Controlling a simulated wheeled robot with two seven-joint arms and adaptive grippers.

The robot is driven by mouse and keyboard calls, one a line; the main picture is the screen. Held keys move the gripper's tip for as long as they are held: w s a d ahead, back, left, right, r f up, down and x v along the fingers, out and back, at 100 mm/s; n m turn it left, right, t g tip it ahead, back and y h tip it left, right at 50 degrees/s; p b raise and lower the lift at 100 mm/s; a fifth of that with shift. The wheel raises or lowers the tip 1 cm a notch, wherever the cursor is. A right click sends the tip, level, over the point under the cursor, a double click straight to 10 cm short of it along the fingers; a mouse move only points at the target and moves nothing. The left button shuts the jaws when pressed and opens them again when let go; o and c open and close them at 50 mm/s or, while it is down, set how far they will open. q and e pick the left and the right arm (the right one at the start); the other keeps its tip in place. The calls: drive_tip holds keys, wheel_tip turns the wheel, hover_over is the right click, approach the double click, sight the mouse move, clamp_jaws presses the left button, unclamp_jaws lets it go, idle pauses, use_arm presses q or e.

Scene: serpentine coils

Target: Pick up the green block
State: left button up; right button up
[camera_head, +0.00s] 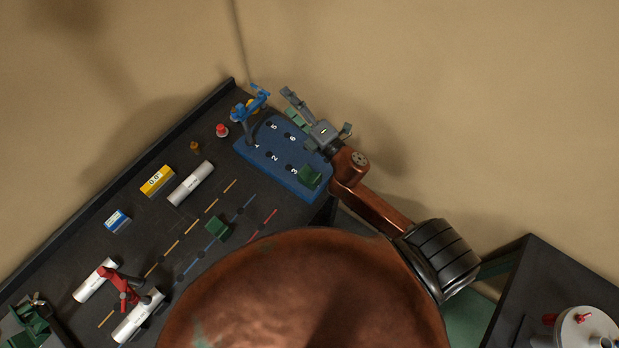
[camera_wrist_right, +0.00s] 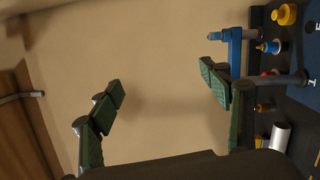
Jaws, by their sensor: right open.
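A green block (camera_head: 218,228) lies on the dark table near the coloured dashed lines. Another green block (camera_head: 310,176) sits on the blue numbered board (camera_head: 258,153), near the number 3. I cannot tell which one the task means. My right gripper (camera_head: 314,113) is at the far right edge of the blue board, beyond the block there and apart from it. In the right wrist view its two green-padded fingers (camera_wrist_right: 160,78) are spread wide with nothing between them. No green block shows clearly in that view.
A blue clamp-like fixture (camera_head: 250,100) stands at the board's far corner. White cylinders (camera_head: 191,183), a yellow box (camera_head: 157,180), a blue box (camera_head: 117,221) and a red device (camera_head: 122,286) stand on the table. A raised rim (camera_head: 150,141) runs along the wall side.

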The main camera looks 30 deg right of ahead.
drive_tip(key=a+r+n+g+y, duration=0.3)
drive_tip(key=a+n+y, duration=0.7)
drive_tip(key=n, duration=0.4)
drive_tip(key=s+a+f+n+g+y, duration=0.1)
drive_tip(key=s+a+f+n+g, duration=0.35)
drive_tip(key=a+n+g, duration=0.5)
drive_tip(key=n+g+h, duration=0.8)
drive_tip(key=n+h, duration=0.2)
drive_tip(key=n, duration=0.3)
approach(308, 178)
drive_tip(key=shift+s+a+f, duration=0.15)
drive_tip(key=shift+a+f, duration=0.05)
drive_tip(key=shift+a, duration=0.5)
drive_tip(key=shift+h, duration=0.3)
drive_tip(key=p+x, duration=0.1)
drive_tip(key=x, duration=0.1)
drive_tip(key=p+x, duration=0.1)
drive_tip(key=x, duration=0.3)
drive_tip(key=shift+d+f+p, duration=0.2)
drive_tip(key=shift+f+p, duration=0.1)
drive_tip(key=shift+p, duration=0.1)
drive_tip(key=shift+a+f, duration=0.15)
drive_tip(key=shift+f, duration=0.4)
